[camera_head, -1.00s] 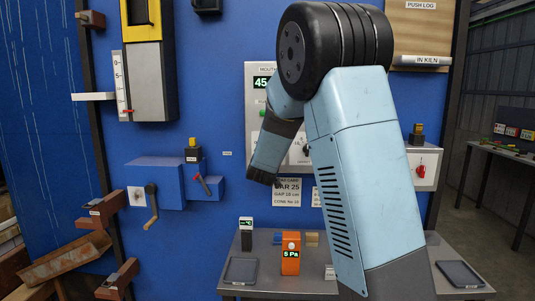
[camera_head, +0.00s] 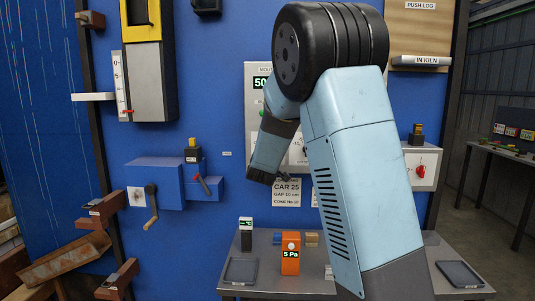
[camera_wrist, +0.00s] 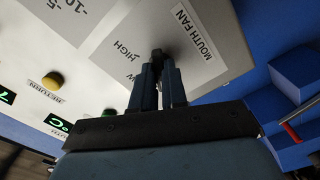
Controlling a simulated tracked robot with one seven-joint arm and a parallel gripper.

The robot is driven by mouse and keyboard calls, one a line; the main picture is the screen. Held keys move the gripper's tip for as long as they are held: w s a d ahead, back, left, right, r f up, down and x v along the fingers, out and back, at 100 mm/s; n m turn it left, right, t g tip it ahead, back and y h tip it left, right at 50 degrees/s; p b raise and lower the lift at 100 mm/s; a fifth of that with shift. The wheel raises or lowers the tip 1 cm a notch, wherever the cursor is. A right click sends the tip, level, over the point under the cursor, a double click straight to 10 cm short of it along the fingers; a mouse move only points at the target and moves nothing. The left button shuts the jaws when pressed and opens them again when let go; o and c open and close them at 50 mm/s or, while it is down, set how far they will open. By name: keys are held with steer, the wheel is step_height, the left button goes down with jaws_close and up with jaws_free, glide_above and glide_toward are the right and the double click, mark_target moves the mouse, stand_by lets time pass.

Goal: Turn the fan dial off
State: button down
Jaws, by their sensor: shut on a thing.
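The fan dial's dark knob (camera_wrist: 160,54) shows in the wrist view on a grey plate labelled MOUTH FAN (camera_wrist: 205,52). HIGH is readable and another label is cut to a W beside my fingers. My gripper (camera_wrist: 160,72) is shut on the knob, with one finger on each side. The fingers and knob hide part of the plate, so the dial's pointer and any off mark cannot be read. In the head view, my arm covers much of the white control panel (camera_head: 253,78), and the dial and fingertips are hidden.
In the wrist view, a yellow RETURN button (camera_wrist: 52,81) and green displays (camera_wrist: 57,124) lie to the left. A blue box with a red-tipped lever (camera_wrist: 300,118) is at right. In the head view, a table (camera_head: 330,270) holds an orange meter (camera_head: 290,262) below.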

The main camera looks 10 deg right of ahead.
steer(key=shift+a+f, duration=0.2)
steer(key=shift+f, duration=0.1)
steer(key=c, duration=1.4)
jaws_free()
steer(key=shift+o, duration=1.2)
steer(key=shift+d+r, duration=0.1)
steer(key=shift+r, duration=0.1)
steer(key=v, duration=1.3)
steer(key=shift+s, duration=0.35)
